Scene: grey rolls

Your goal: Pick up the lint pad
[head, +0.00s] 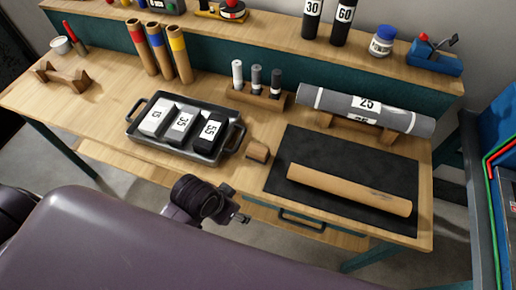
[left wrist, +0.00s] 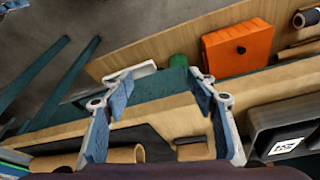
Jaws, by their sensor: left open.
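The small brown wooden block (head: 257,152), which I take to be the lint pad, sits on the bench between the black tray and the dark mat. It also shows in the left wrist view (left wrist: 195,148), low in the picture and partly hidden by the dark shape at the bottom edge. My left gripper (head: 238,208) is in front of the bench's front edge, apart from the block and nearer to me. In the left wrist view its blue-padded fingers (left wrist: 160,95) are spread with nothing held between them.
The black tray (head: 224,159) holds several numbered blocks. A brown cardboard roll (head: 345,190) lies on the dark mat (head: 280,180). A grey roll (head: 402,115) rests on a wooden stand behind. A drawer handle (head: 302,221) sticks out at the bench front.

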